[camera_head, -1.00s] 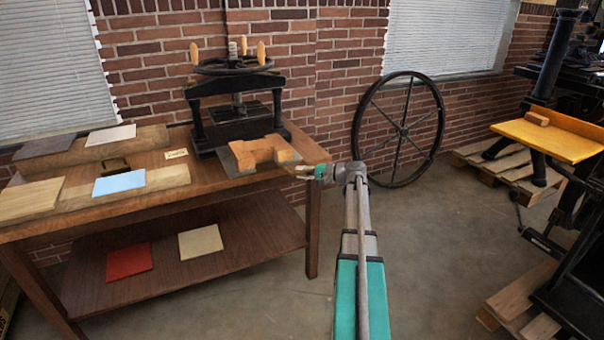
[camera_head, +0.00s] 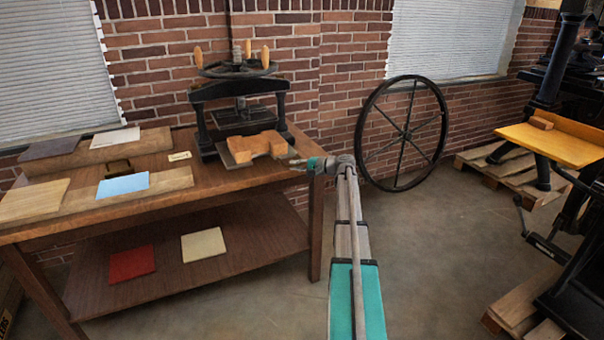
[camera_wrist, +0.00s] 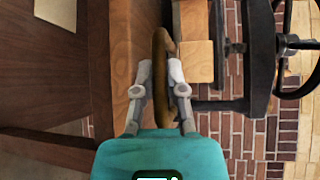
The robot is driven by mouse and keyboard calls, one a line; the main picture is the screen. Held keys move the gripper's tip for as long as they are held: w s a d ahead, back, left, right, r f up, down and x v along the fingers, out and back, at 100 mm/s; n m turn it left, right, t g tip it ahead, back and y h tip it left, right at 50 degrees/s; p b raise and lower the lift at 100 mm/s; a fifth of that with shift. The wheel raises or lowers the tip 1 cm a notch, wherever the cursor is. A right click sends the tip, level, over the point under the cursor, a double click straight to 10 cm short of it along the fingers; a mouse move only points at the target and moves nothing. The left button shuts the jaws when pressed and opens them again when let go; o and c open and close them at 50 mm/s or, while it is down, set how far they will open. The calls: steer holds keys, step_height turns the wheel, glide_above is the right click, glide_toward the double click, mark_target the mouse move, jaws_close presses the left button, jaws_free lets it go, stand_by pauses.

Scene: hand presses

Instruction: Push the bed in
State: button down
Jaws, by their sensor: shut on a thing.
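The small black hand press (camera_head: 200,118) stands on the wooden table. Its bed (camera_head: 236,160), a dark flat plate, sticks out at the front of the press. An orange-brown wooden block (camera_head: 256,145) lies on the bed. My gripper (camera_head: 296,163) reaches in from the right at the front edge of the bed. In the wrist view, my gripper (camera_wrist: 158,75) is shut on a brown bar-like handle (camera_wrist: 160,45), with a pale wood block (camera_wrist: 193,60) beside it. The join between handle and bed is hidden.
Coloured sheets, including a blue one (camera_head: 123,184), and boards lie on the table (camera_head: 200,192) to the left. The lower shelf holds red and cream sheets. A large spoked wheel (camera_head: 360,130) leans at the wall on the right. The floor around my arm is clear.

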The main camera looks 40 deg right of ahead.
steer(key=w+d, duration=0.1)
steer(key=w, duration=0.5)
steer(key=w+d, duration=0.2)
steer(key=w, duration=0.4)
steer(key=w+d, duration=0.1)
steer(key=w, duration=0.5)
steer(key=shift+w+d, duration=0.25)
steer(key=shift+w, duration=0.1)
steer(key=c, duration=0.9)
jaws_free()
steer(key=shift+w, duration=0.15)
steer(key=shift+o, duration=1.1)
steer(key=shift+s, duration=0.2)
steer(key=s+a, duration=0.2)
steer(key=s, duration=1.3)
steer(key=s+a, duration=0.2)
steer(key=s, duration=1.3)
steer(key=shift+s+r+p, duration=0.25)
steer(key=shift+r+p, duration=0.1)
steer(key=shift+p, duration=0.05)
